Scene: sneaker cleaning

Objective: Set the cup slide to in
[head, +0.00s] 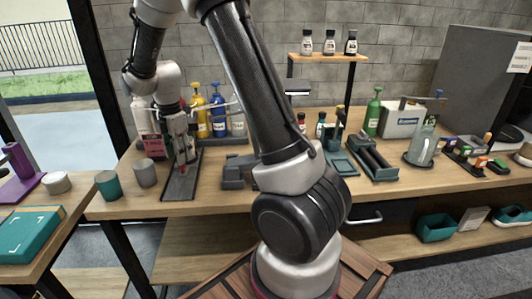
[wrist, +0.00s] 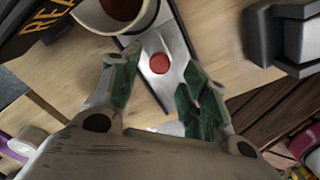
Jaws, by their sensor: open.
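The cup slide is a long narrow rail (head: 180,190) on the workbench, running from the front edge towards the back. In the wrist view it is a pale metal strip (wrist: 174,40) with a round red knob (wrist: 160,63). A white-rimmed cup (wrist: 145,22) with a dark reddish inside stands beside or on the strip's upper part; which one I cannot tell. My gripper (head: 183,160) points down over the rail. In the wrist view its green-padded fingers (wrist: 158,68) are spread on either side of the knob, with visible gaps. The rail's far part is hidden behind my gripper in the head view.
A black sign (wrist: 45,20) with orange letters stands close left of the slide. A dark block-like fixture (head: 238,172) is close right. Teal (head: 109,185) and grey (head: 145,173) cups stand at the front left. Several pump bottles (head: 218,110) line the back.

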